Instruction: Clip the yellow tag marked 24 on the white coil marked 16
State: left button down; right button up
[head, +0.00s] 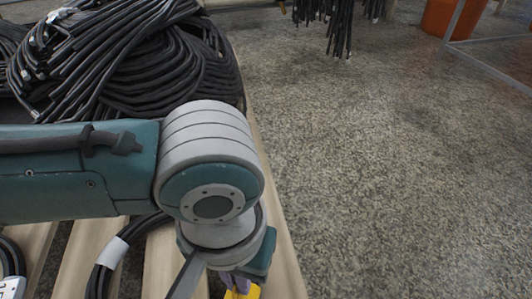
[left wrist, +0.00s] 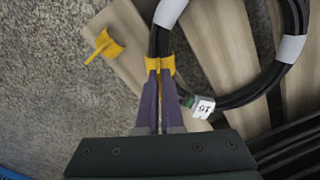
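A black hose coil with white bands (left wrist: 291,48) lies on wooden slats in the left wrist view. Its white label (left wrist: 203,107) appears upside down and seems to read 16. My left gripper (left wrist: 160,74) has its purple fingers close together on a yellow tag (left wrist: 153,64), at the coil's left edge. The tag meets the hose in the picture; I cannot tell whether it is clipped around it, and its number is not readable. In the head view the yellow tag (head: 243,293) shows at the bottom, below my left arm. My right gripper is out of view.
A second yellow piece (left wrist: 104,46) shows left of the gripper, near a slat's end. A large black hose pile (head: 130,60) lies at the upper left. Another coil with a label (head: 12,287) is at lower left. Speckled floor (head: 400,180) is open on the right.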

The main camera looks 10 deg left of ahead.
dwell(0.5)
pick_arm(q)
jog(key=shift+p, duration=0.45)
jog(key=shift+f, duration=0.25)
jog(key=shift+f+b, duration=0.65)
jog(key=shift+f, duration=0.3)
jog(key=shift+f+b, duration=0.4)
jog(key=shift+f, duration=0.25)
dwell(0.5)
jog(key=c, duration=1)
grip_release()
